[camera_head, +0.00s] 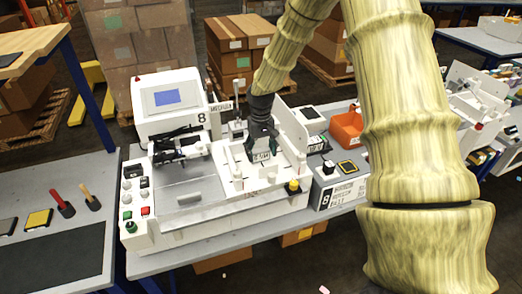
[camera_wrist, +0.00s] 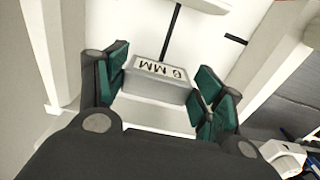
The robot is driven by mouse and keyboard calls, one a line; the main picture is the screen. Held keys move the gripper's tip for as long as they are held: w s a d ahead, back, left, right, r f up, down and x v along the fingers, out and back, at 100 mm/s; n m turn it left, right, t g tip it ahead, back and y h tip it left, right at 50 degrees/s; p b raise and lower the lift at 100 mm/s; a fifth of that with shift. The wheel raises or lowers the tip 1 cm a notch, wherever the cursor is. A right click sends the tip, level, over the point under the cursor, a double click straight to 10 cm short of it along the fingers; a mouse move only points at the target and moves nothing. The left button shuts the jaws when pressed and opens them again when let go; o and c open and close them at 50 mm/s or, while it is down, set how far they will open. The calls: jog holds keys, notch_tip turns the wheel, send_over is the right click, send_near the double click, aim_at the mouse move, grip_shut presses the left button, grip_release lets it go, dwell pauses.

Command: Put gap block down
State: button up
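The gap block (camera_wrist: 155,88) is a small grey-white block with a "6 MM" label on its top face. In the wrist view it sits between the green-padded fingers of my gripper (camera_wrist: 160,90), with pads close against both sides. My gripper looks shut on it. In the head view my gripper (camera_head: 262,143) points down over the white bed of the plotter (camera_head: 205,215), and the block (camera_head: 262,156) shows low between the fingers. Whether the block's underside touches the surface below is hidden.
A tall white upright panel (camera_head: 290,128) stands just right of my gripper. A white unit with a blue screen (camera_head: 168,98) stands at the left. A yellow knob (camera_head: 292,186) is at the bed's right front. An orange bin (camera_head: 346,130) is farther right.

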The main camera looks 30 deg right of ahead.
aim_at(261, 152)
jog(key=o, duration=0.3)
jog(key=shift+r+b, duration=2.3)
jog(key=shift+r, duration=3.85)
